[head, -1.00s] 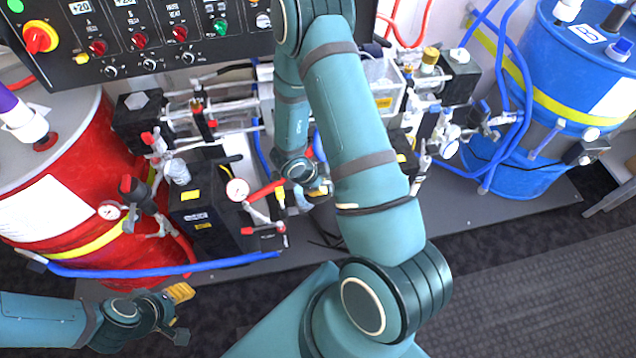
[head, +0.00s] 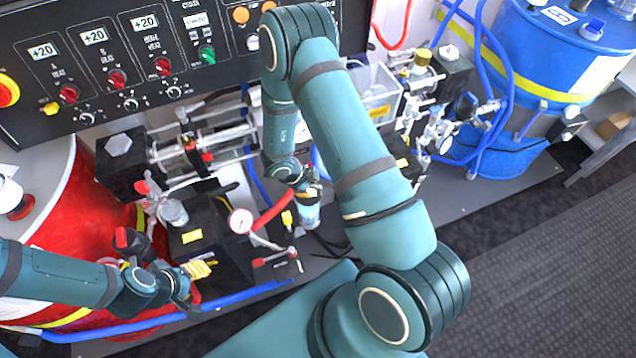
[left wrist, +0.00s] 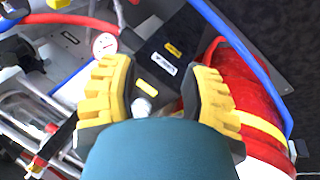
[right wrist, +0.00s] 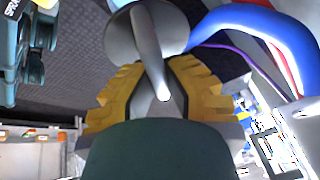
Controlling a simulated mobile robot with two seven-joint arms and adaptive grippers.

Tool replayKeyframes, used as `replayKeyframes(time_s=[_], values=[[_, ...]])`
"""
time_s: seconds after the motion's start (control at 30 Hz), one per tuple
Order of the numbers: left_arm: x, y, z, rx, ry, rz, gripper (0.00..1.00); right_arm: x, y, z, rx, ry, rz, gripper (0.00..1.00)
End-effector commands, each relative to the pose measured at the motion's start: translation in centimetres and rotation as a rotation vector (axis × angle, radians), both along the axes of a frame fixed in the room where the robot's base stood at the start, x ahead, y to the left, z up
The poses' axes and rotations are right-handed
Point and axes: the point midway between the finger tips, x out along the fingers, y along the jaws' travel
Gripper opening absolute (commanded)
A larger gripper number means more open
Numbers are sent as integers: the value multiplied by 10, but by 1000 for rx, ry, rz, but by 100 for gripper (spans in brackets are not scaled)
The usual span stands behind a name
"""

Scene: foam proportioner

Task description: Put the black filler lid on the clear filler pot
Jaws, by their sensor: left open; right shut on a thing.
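A small clear jar, which looks like the filler pot (head: 173,212), stands on the black pump block in the head view. In the left wrist view a small pale part, possibly this pot (left wrist: 143,105), shows between the fingers. My left gripper (head: 198,282) is open and empty, in front of the block and below the pot in the picture. My right gripper (head: 308,188) is shut on a grey part (right wrist: 150,65) with a round disc and tapered stem. A clear cylinder (head: 307,215) shows just below that gripper. I cannot pick out the black filler lid for certain.
A pressure gauge (head: 241,221) and red-handled valves (head: 275,257) stand right of the block. A red drum (head: 85,210) is at left, a blue drum (head: 565,60) at back right. A blue hose (head: 240,297) runs along the front. A control panel (head: 130,60) spans the back.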

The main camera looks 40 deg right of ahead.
Motion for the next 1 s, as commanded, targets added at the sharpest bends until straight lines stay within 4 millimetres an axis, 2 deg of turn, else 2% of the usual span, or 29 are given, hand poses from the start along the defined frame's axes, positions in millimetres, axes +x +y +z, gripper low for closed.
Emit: replayKeyframes(time_s=[0.27,0.8,1.0], values=[[-2,0,-7,-1,4,-3,47,1,3,-8,1,0,1,0],[-17,-3,-57,-9,37,-30,47,1,3,-59,2,0,2,0],[-19,-3,-67,-9,41,-33,47,1,3,-69,1,0,2,0]])
